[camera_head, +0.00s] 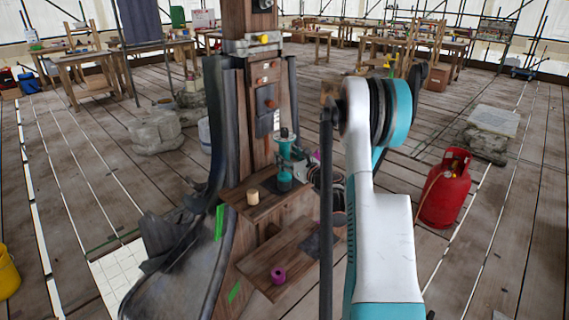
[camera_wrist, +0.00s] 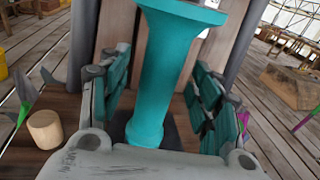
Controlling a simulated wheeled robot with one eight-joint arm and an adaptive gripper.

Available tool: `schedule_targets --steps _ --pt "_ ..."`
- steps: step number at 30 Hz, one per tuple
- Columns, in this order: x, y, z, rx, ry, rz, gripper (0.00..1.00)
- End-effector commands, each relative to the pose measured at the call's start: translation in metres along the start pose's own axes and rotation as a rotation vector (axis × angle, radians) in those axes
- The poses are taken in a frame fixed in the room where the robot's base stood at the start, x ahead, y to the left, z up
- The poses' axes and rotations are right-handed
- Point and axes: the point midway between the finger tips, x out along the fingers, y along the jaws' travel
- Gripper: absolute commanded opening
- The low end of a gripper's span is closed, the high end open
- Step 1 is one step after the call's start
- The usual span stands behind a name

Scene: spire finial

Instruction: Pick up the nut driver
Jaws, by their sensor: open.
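A teal upright tool with a flared top, which I take to be the nut driver (camera_wrist: 160,75), stands between my gripper's fingers in the wrist view. In the head view it stands on the small upper wooden shelf (camera_head: 240,205) by the post, with a teal flange (camera_head: 286,146) and a teal lower part. My gripper (camera_wrist: 162,95) is open, with one finger on each side of the tool. Gaps show on both sides, so no grip is seen. In the head view my arm partly hides the gripper.
A short wooden cylinder (camera_head: 253,196) stands left of the tool on the same shelf; it also shows in the wrist view (camera_wrist: 45,129). A purple spool (camera_head: 278,275) sits on the lower shelf. The wooden post (camera_head: 262,100) rises behind. A red gas bottle (camera_head: 446,190) stands right.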

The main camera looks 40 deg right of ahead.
Motion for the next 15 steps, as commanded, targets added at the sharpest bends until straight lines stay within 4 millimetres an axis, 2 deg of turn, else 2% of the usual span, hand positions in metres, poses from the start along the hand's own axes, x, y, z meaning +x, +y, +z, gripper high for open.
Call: schedule_targets --steps 3,6,13,14,15 --pt "0.016 0.0 -0.002 0.0 0.0 0.001 0.58" --pt "0.023 0.0 -0.001 0.0 0.0 0.001 0.58" --pt "0.024 0.0 0.0 0.0 0.0 0.0 0.58" --pt "0.024 0.0 0.0 0.0 0.0 0.0 0.56" --pt "0.024 0.0 0.0 0.0 0.0 0.0 0.47"
